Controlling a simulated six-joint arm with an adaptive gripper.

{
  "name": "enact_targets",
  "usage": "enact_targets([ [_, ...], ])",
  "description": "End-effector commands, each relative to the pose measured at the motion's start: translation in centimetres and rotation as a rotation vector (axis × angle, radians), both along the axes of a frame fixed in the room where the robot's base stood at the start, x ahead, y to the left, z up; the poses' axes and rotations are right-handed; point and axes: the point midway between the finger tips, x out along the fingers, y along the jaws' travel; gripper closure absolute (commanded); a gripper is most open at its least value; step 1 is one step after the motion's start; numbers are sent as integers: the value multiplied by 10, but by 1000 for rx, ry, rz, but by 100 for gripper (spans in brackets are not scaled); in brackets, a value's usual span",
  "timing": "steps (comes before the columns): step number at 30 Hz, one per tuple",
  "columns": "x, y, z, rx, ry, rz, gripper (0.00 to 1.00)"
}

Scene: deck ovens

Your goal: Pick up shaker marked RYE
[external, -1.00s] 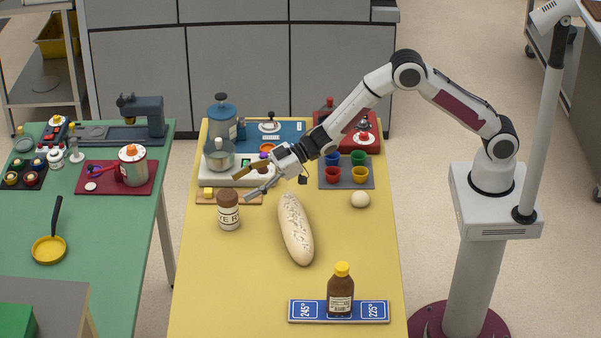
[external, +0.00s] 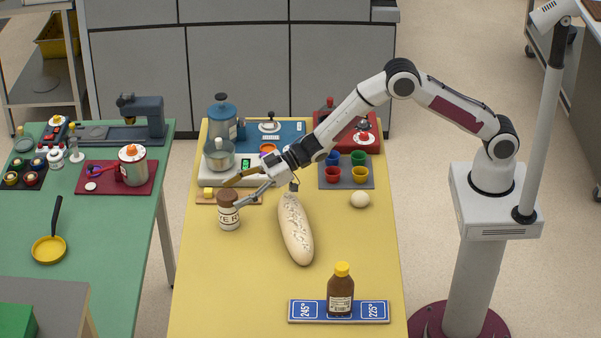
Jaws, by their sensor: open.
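The shaker (external: 229,216) is a white jar with a brown lid and dark letters on its side, only partly readable. It stands upright on the yellow table (external: 250,290), towards its left edge. My gripper (external: 231,194) is open, with its two fingers pointing left and down. The fingertips are at the height of the shaker's lid, and the nearer finger overlaps the lid's right side in the picture. I cannot tell whether it touches the lid. Nothing is held.
A bread loaf (external: 295,230) lies right of the shaker, with a pale round ball (external: 360,199) beyond it. A wooden board (external: 250,200) with a yellow block is behind the shaker. A brown bottle (external: 341,295) stands on a blue plate (external: 375,311). The table's front left is clear.

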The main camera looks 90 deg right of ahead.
Motion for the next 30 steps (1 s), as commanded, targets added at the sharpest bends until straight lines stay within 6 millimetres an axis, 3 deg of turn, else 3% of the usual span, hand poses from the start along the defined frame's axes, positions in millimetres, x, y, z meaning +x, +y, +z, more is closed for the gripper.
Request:
enact_targets([
  [12,25,12,-13,-2,0,-1,35],
  [30,27,13,-13,-2,0,-2,35],
])
